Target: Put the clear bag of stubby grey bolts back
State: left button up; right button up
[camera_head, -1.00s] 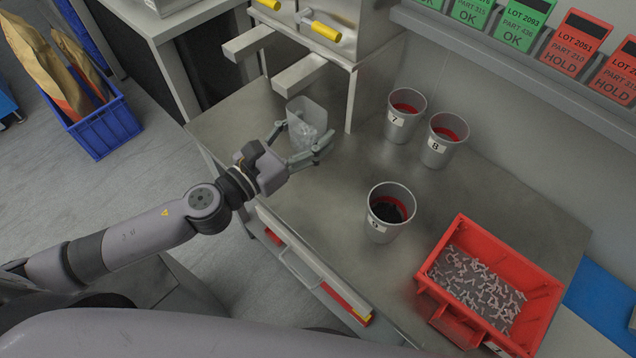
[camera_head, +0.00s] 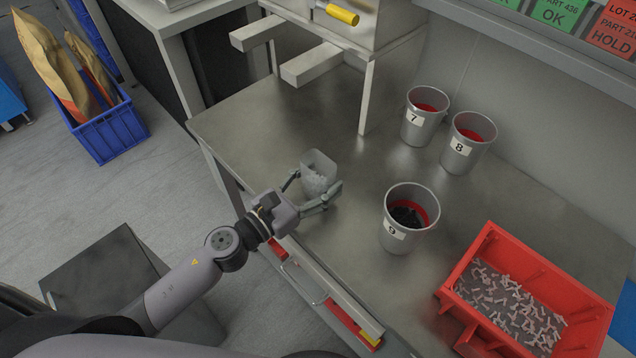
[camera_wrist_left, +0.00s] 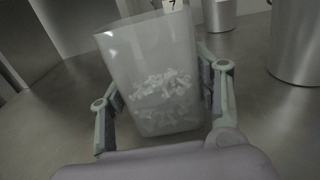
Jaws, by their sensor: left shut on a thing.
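The clear bag (camera_head: 317,176) with small light-grey pieces in its lower part is between the fingers of my left gripper (camera_head: 314,192). The gripper is shut on it, over the metal bench near its front left edge. In the left wrist view the bag (camera_wrist_left: 150,65) stands nearly upright, tilted slightly, with a finger on each side. The shape of the pieces is too small to tell for sure. Whether the bag touches the bench is not clear. My right gripper is not in view.
Grey cups marked 7 (camera_head: 420,125), 8 (camera_head: 462,150) and 9 (camera_head: 398,238) stand on the bench (camera_head: 270,130). A red bin (camera_head: 467,262) of small pieces is at the right. A white-legged stand (camera_head: 368,95) is behind. A blue crate (camera_head: 112,133) with brown sacks is on the floor.

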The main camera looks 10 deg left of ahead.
pick_arm(q)
jog(key=shift+r, duration=0.1)
jog(key=shift+o, duration=1.3)
jog(key=shift+f, duration=0.25)
jog(key=o, duration=0.5)
jog(key=shift+c, duration=0.2)
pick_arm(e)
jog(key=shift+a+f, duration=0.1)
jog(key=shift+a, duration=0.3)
pick_arm(q)
jog(key=shift+r, duration=0.1)
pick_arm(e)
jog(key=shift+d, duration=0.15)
